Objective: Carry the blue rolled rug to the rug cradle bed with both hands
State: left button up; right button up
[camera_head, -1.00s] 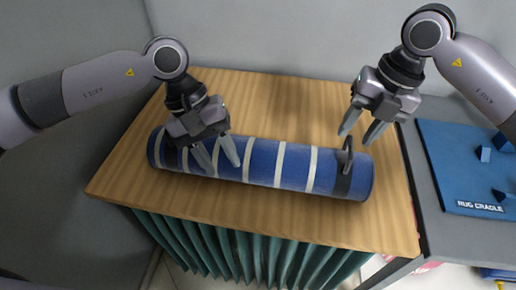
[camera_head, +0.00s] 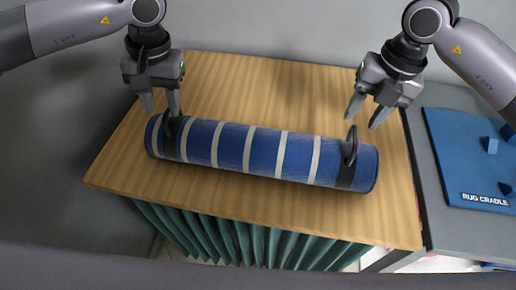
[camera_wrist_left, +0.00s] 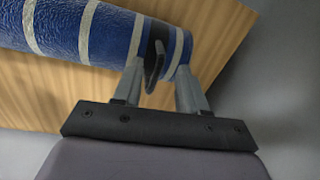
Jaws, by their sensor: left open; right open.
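The blue rolled rug (camera_head: 233,147) with white stripes lies across the wooden table, with a dark strap handle standing up near each end. My left gripper (camera_head: 161,108) is open at the rug's left end, with its fingers close to the left handle (camera_head: 171,122). In the left wrist view, that handle (camera_wrist_left: 155,62) stands between the two open fingers (camera_wrist_left: 160,82). My right gripper (camera_head: 367,112) is open above and behind the right handle (camera_head: 350,147), apart from it. The blue rug cradle bed (camera_head: 466,150) lies on a grey surface at the right.
The wooden table (camera_head: 250,220) has free room in front of and behind the rug. A green pleated skirt (camera_head: 255,245) hangs below its front edge. Small blue blocks (camera_head: 490,144) stand on the cradle. Grey walls stand behind and at left.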

aim_at(354, 126)
pick_arm(q)
jog(key=f, duration=0.4)
jog(key=shift+a+f, duration=0.3)
jog(key=shift+f, duration=0.1)
pick_arm(e)
jog(key=f, duration=0.4)
jog(key=shift+w+a+f, duration=0.15)
jog(key=shift+a+f, duration=0.2)
jog(key=shift+f, duration=0.05)
pick_arm(q)
grip_shut()
pick_arm(e)
grip_shut()
pick_arm(q)
jog(key=shift+w+r, duration=0.1)
pick_arm(e)
jog(key=shift+a+r, duration=0.1)
jog(key=shift+r, duration=0.1)
